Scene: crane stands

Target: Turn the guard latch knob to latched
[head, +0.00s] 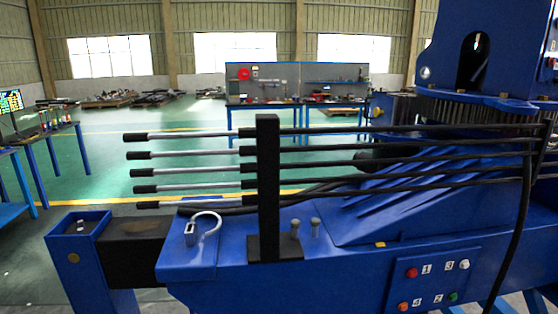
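The guard latch knob cannot be made out for certain. Two small grey round-topped pegs, a nearer one (295,226) and a right one (315,228), stand upright on the blue machine top (340,252) beside a black upright post (268,190). A pale curved hook or shackle with a small block (207,225) sits on the blue plate left of the post. No marking shows whether anything is latched. Neither of my grippers is in view.
Several long rods with black grips (150,155) pass the post. A button panel (432,282) is on the front face at right. A black cable (517,240) hangs at right. Workbenches (300,103) stand behind; a table (40,140) with a screen is at left. Green floor lies open between.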

